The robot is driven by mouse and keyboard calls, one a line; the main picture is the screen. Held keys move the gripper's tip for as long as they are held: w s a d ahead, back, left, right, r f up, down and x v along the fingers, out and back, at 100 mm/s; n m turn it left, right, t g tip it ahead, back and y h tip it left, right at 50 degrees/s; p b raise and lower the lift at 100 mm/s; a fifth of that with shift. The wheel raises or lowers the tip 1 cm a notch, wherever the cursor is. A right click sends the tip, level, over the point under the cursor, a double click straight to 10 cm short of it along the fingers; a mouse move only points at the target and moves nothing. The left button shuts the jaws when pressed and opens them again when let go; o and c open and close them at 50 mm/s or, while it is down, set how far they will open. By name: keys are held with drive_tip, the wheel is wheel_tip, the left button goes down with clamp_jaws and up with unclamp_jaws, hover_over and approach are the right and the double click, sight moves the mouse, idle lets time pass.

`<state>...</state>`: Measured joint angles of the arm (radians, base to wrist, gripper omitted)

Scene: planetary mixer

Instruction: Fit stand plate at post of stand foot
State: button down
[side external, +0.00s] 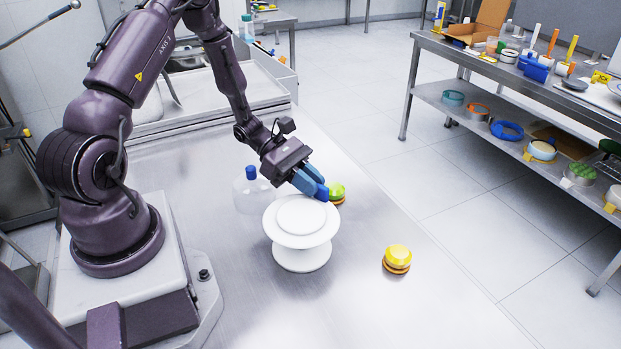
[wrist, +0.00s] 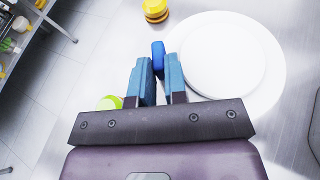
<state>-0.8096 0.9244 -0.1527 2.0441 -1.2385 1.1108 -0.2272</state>
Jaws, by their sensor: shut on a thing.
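A white round stand plate (side external: 281,230) with a raised disc on top lies level over a white round stand foot (side external: 301,259). The post is hidden under the plate, so I cannot tell how the two are joined. In the wrist view the plate (wrist: 273,75) fills the upper right. My gripper (side external: 315,190) is above the plate's far edge, with its fingers tilted down. In the wrist view my gripper (wrist: 158,78) is beside the plate's left rim. A small dark blue piece (wrist: 158,55) shows between the fingertips, and the fingers are shut on it.
A green-and-yellow round item (side external: 337,193) stands just behind my fingertips. A yellow-topped round item (side external: 397,259) stands to the right. A clear bottle (side external: 252,194) with a blue cap is left of the plate. The front of the metal table (side external: 390,320) is clear.

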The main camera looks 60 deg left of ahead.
drive_tip(key=shift+f, duration=1)
drive_tip(key=c, duration=1.1)
unclamp_jaws()
drive_tip(key=v, duration=1.3)
drive_tip(key=shift+f, duration=0.1)
